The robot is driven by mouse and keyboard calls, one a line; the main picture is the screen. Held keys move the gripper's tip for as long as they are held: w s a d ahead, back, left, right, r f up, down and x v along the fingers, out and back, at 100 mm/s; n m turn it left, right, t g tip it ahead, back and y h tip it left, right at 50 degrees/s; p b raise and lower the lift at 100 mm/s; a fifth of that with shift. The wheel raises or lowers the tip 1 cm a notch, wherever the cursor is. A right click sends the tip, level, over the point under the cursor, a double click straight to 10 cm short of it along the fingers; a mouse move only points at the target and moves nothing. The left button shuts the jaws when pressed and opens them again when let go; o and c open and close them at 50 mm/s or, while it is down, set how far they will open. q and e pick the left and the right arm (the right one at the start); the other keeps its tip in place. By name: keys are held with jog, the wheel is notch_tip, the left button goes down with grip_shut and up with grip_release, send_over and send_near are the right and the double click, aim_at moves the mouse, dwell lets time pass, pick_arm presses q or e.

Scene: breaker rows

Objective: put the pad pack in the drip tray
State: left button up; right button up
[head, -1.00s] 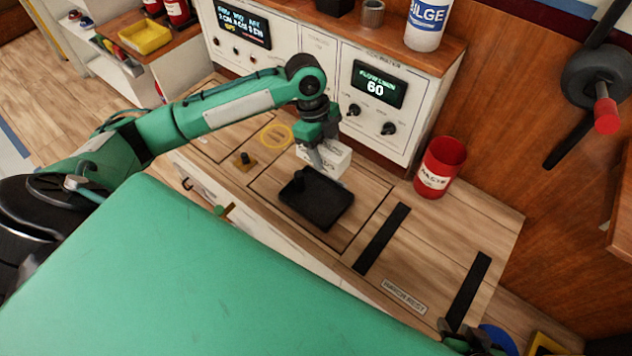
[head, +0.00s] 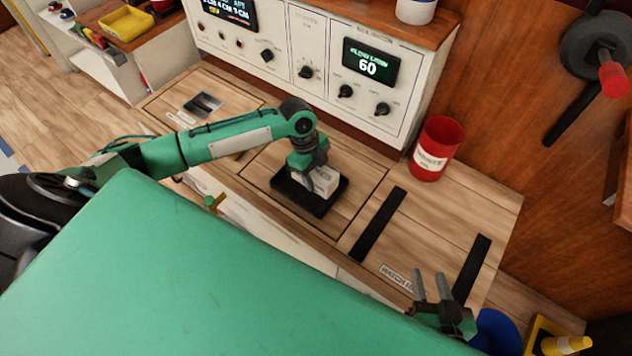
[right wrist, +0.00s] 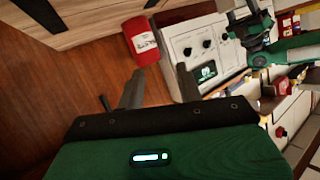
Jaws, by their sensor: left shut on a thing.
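The pad pack is a white box (head: 326,181) in the head view. My left gripper (head: 317,188) is shut on it and holds it over the black drip tray (head: 310,206), within the tray's outline. I cannot tell whether the pack touches the tray floor. My arm and gripper hide part of the pack and the back of the tray. My right gripper (head: 431,284) is open and empty at the front right of the bench; its two spread fingers also show in the right wrist view (right wrist: 158,88).
A red bin (head: 437,148) stands behind and right of the tray; it also shows in the right wrist view (right wrist: 140,40). Black strips (head: 379,222) lie on the bench to the right. The white control panel (head: 305,45) rises behind. Bench between tray and near strip is clear.

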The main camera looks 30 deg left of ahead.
pick_arm(q)
notch_tip(320, 180, down, 3)
jog(key=shift+r+b, duration=0.2)
jog(key=shift+b, duration=0.1)
jog(key=shift+f, duration=0.45)
pick_arm(e)
jog(key=shift+w+a+r+t, duration=0.15)
jog(key=shift+w+r+t, duration=0.05)
jog(key=shift+r+t, duration=0.2)
jog(key=shift+w+a+r+t, duration=0.1)
jog(key=shift+w+r+t, duration=0.05)
jog(key=shift+r+t, duration=0.25)
pick_arm(q)
jog(key=shift+f, duration=0.1)
pick_arm(e)
jog(key=shift+f, duration=0.1)
pick_arm(q)
jog(key=o, duration=1.1)
jog(key=shift+c, duration=0.2)
